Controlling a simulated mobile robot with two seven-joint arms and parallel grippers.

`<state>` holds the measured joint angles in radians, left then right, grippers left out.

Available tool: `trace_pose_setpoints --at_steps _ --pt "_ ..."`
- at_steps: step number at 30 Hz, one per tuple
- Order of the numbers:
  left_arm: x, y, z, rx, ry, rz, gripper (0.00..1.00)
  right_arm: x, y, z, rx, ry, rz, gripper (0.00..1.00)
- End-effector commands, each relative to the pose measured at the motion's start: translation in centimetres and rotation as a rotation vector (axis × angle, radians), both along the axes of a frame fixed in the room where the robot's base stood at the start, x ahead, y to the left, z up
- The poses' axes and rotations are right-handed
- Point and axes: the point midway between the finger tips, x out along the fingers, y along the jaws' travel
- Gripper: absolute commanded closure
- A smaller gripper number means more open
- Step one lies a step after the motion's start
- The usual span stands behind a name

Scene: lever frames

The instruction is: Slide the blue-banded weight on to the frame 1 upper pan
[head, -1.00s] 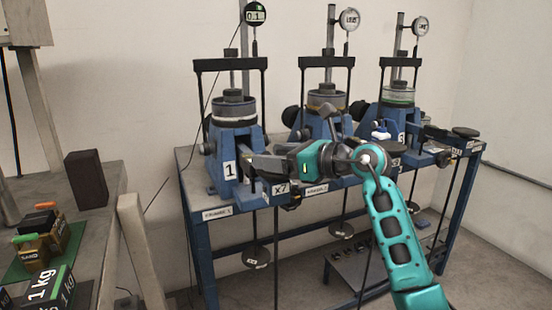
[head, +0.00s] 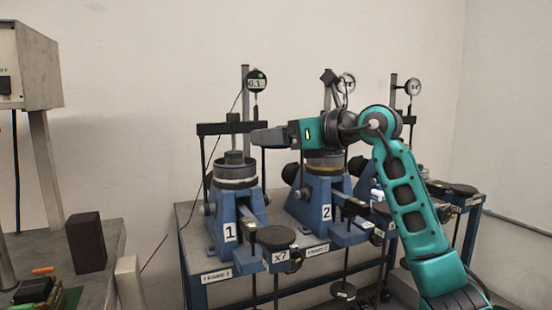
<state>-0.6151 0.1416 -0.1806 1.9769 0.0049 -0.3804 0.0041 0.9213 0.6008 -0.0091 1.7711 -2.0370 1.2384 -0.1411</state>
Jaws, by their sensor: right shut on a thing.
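Frame 1 (head: 222,232) is the nearest blue stand, marked 1. Its dark round upper pan (head: 277,236) sits above the x7 label and looks bare. My right gripper (head: 258,138) is raised well above this pan, in front of the right end of frame 1's dark crossbar. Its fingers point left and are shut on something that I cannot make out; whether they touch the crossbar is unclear. I cannot see the blue-banded weight. My left gripper is not in view.
Frame 2 (head: 325,212) stands to the right, with another frame partly behind my right arm. Dial gauges (head: 257,82) rise above the frames. At left, a side bench (head: 105,262) carries a dark block (head: 87,243). A bare gap separates bench and frame table.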

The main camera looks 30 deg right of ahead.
Motion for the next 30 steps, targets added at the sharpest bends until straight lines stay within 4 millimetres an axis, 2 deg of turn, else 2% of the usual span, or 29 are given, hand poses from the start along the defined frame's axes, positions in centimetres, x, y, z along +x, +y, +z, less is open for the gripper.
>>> trace_pose_setpoints --at_steps 3,19,30 --pt "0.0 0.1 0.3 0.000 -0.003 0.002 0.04 0.0 0.0 1.4 0.001 -0.005 0.000 0.77" --pt "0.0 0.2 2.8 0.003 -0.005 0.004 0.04 0.0 0.0 4.6 0.001 -0.006 -0.001 0.77" --pt "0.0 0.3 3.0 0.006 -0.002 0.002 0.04 0.0 0.0 4.9 0.002 -0.005 0.000 0.77"
